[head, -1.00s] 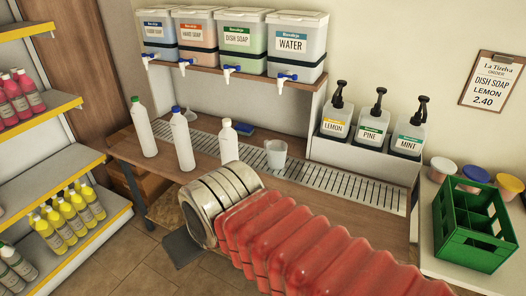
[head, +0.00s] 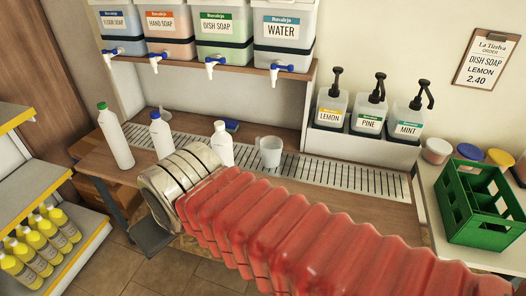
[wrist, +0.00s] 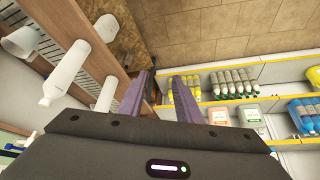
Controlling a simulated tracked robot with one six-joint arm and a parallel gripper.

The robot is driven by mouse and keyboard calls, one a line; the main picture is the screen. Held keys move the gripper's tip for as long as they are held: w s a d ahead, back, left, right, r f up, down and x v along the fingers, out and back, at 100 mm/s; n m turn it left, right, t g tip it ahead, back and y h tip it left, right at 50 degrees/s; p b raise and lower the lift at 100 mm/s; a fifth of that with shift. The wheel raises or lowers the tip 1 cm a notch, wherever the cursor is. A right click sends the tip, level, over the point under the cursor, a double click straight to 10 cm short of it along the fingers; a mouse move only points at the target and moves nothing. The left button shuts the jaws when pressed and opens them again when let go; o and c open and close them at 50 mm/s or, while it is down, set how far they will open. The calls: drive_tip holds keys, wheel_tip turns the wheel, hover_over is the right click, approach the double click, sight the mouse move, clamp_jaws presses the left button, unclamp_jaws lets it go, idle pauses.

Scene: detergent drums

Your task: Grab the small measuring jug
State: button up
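The small measuring jug (head: 270,152), a clear-whitish cup, stands upright on the counter's slotted drain strip in the head view, right of the white-capped bottle. A pale cup shape at the wrist view's upper left (wrist: 20,42) looks like the same jug. My gripper (wrist: 160,88) is open, with nothing between its two dark fingers. It points at the floor and shelf side, and the jug is well off to its left in the wrist view. In the head view my red-sleeved arm hides most of my gripper.
White bottles with green (head: 115,138), blue (head: 161,133) and white (head: 222,143) caps stand left of the jug. Dispensers with taps (head: 285,38) overhang behind. Pump bottles (head: 368,112) and a green crate (head: 482,205) are right. A product shelf (head: 40,195) is left.

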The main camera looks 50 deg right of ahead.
drive_tip(key=shift+w, duration=0.1)
